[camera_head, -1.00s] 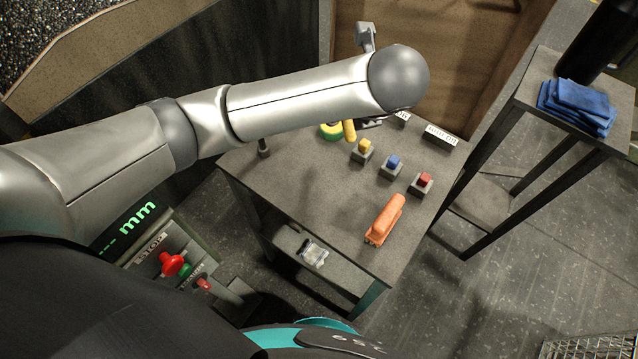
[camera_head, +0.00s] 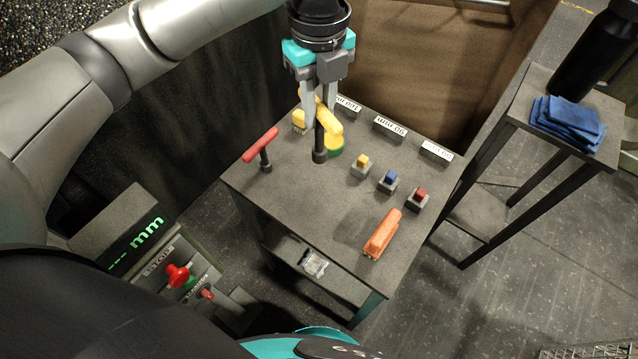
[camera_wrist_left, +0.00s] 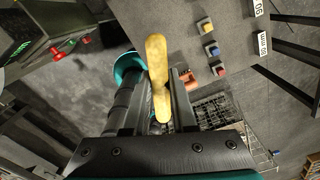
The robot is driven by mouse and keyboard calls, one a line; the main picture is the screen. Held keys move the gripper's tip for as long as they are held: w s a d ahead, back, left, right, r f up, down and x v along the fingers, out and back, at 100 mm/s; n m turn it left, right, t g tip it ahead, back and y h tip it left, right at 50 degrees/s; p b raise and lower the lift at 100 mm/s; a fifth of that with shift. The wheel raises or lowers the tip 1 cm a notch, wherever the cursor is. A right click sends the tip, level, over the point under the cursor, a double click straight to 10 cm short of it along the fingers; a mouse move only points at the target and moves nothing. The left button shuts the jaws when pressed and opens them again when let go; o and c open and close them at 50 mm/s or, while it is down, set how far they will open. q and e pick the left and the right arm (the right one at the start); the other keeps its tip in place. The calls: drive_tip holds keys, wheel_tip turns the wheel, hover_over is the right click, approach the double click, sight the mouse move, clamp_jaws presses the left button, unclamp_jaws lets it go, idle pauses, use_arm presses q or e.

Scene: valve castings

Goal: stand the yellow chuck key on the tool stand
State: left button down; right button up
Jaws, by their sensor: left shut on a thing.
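The yellow chuck key has a yellow cross handle (camera_head: 325,117) and a dark shaft ending in a wider dark foot (camera_head: 320,155). My left gripper (camera_head: 319,115) points down from above, shut on the handle. The key looks about upright over the back left of the grey-topped tool stand (camera_head: 310,205). I cannot tell whether its foot touches the top. In the left wrist view the yellow bar (camera_wrist_left: 157,75) lies between the left gripper's fingers (camera_wrist_left: 160,98). A red-handled key (camera_head: 262,145) stands upright to the left. My right gripper is not in view.
An orange tool (camera_head: 382,234) lies near the front right. White labels (camera_head: 390,127) line the back edge.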

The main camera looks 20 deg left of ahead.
sight(319, 149)
use_arm(q)
wheel_tip(319, 149, down, 17)
drive_tip(key=b, duration=0.3)
drive_tip(key=shift+f, duration=0.3)
drive_tip(key=c, duration=0.7)
unclamp_jaws()
wheel_tip(319, 149, up, 12)
drive_tip(key=shift+r+p, duration=0.15)
drive_tip(key=shift+p, duration=1.05)
